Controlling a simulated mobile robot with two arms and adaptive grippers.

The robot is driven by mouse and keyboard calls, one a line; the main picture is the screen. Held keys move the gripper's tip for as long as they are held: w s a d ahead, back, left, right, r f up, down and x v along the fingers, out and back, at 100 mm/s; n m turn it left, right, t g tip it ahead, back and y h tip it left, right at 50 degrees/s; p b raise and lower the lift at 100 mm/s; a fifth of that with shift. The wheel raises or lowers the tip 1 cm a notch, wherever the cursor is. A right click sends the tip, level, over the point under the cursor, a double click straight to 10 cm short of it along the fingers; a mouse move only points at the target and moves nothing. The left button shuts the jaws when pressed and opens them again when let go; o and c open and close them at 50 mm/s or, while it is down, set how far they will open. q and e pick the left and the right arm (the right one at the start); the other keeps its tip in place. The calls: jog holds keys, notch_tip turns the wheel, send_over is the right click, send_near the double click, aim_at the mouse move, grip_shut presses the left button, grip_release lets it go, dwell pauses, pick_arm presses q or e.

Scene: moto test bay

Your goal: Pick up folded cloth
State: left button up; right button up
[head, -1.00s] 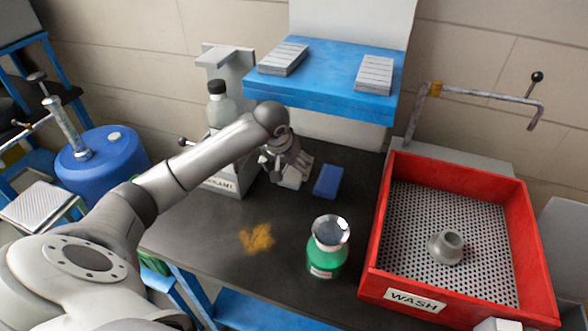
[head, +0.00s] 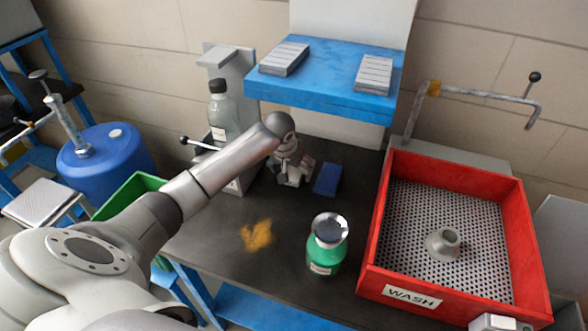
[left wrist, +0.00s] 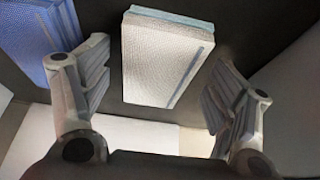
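A white folded cloth (left wrist: 160,58) with a pale blue layer showing along its far edge lies on the dark bench top in the left wrist view. My left gripper (left wrist: 158,88) is open and empty, with one finger on each side of the cloth's near part and neither seen touching it. In the head view my left gripper (head: 293,176) points down at the bench, left of a flat blue item (head: 327,180), and mostly hides the white cloth. The blue item also shows at the upper left of the left wrist view (left wrist: 35,22). My right gripper is not in view.
A blue shelf (head: 325,92) overhangs behind. A capped bottle (head: 222,110) stands left of the gripper. A green jar (head: 325,253) and an orange-yellow patch (head: 257,236) are nearer the front. A red wash tray (head: 372,252) stands at right. The bench between is clear.

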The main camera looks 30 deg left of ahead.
aim_at(292, 169)
pick_arm(q)
jog(key=c, duration=0.8)
jog(key=shift+r, duration=0.45)
notch_tip(292, 169, up, 3)
jog(key=shift+w+f+p, duration=0.1)
jog(key=shift+f+p, duration=0.1)
jog(key=shift+p, duration=0.65)
jog(key=s+r+p, duration=0.2)
jog(key=s+r, duration=0.1)
jog(key=s, duration=0.1)
jog(key=s+d+r+p, duration=0.1)
jog(key=s+r+p, duration=0.1)
jog(key=s, duration=0.3)
jog(key=s+d+r+p, duration=0.1)
jog(key=s+r+p, duration=0.1)
jog(key=s+r, duration=0.2)
jog(key=shift+s+r+p, duration=0.25)
jog(key=shift+s+p, duration=0.05)
jog(key=shift+s, duration=0.2)
